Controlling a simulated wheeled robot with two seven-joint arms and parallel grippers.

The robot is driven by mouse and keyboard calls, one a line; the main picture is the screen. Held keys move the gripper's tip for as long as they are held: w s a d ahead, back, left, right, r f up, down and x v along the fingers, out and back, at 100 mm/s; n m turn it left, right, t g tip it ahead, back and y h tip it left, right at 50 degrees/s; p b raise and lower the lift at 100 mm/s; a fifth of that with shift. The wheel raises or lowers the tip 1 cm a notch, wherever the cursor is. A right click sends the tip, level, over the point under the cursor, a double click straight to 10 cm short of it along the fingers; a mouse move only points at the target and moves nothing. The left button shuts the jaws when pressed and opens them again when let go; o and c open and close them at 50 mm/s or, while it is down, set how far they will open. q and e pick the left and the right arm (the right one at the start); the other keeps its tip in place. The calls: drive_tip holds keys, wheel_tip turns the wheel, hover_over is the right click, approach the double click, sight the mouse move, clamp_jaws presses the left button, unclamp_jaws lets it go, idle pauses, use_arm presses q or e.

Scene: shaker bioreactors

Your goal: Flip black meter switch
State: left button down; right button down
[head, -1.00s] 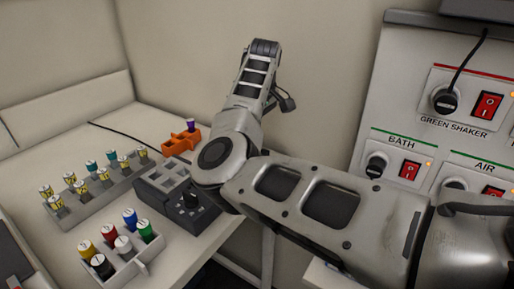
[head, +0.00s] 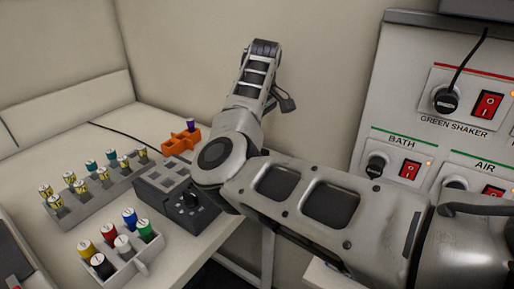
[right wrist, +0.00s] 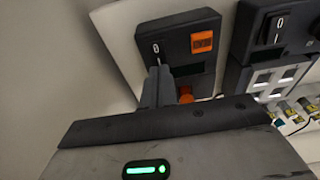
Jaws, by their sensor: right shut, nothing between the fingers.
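The black meter (right wrist: 179,32) shows in the right wrist view, with a black switch (right wrist: 154,48) marked 0 and an orange panel (right wrist: 202,42). My right gripper (right wrist: 158,70) is shut and empty, its fingertips at the lower end of the switch. I cannot tell whether they touch it. In the head view my right arm comes in from the right, and its gripper is not clearly seen. The meter is hidden there, apparently behind the arm. My left gripper is in neither view.
A wall panel with red switches (head: 488,105) is at right.

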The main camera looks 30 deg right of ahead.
drive_tip(key=shift+f+b, duration=0.6)
drive_tip(key=shift+f, duration=0.35)
drive_tip(key=shift+r, duration=0.15)
drive_tip(key=shift+r+p, duration=2.3)
drive_tip(key=shift+r, duration=1.15)
drive_tip(key=shift+f, duration=0.1)
